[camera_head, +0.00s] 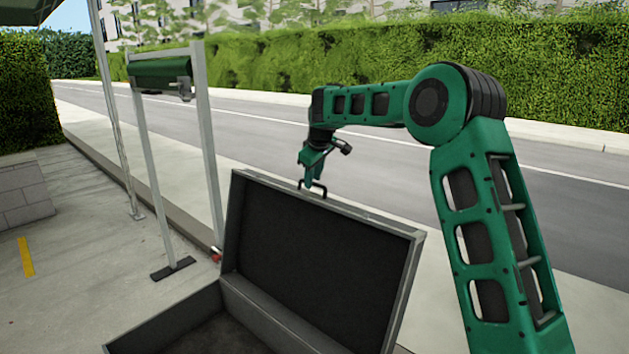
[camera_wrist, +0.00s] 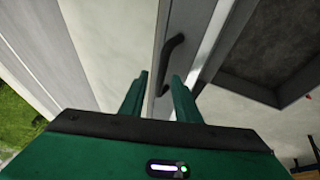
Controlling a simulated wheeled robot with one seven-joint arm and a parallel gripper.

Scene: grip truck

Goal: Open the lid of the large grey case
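The large grey case (camera_head: 172,322) stands with its lid (camera_head: 320,262) raised to about upright, its dark inside facing me. A dark handle (camera_head: 313,187) sits on the lid's top edge. My green gripper (camera_head: 308,182) is at this handle, above the lid's edge. In the wrist view, the two fingers of my gripper (camera_wrist: 158,88) are apart. The handle (camera_wrist: 172,56) shows just beyond and between the fingertips, and I see no finger closed on it. Whether a finger touches the handle cannot be told. The case's near part is cut off by the picture edge.
A grey metal frame (camera_head: 208,150) with a green roll (camera_head: 160,68) stands left of the case. A thin pole (camera_head: 117,120) stands farther left. Behind lie a kerb, the road (camera_head: 400,180) and a hedge (camera_head: 280,62). Pavement at the left is mostly clear.

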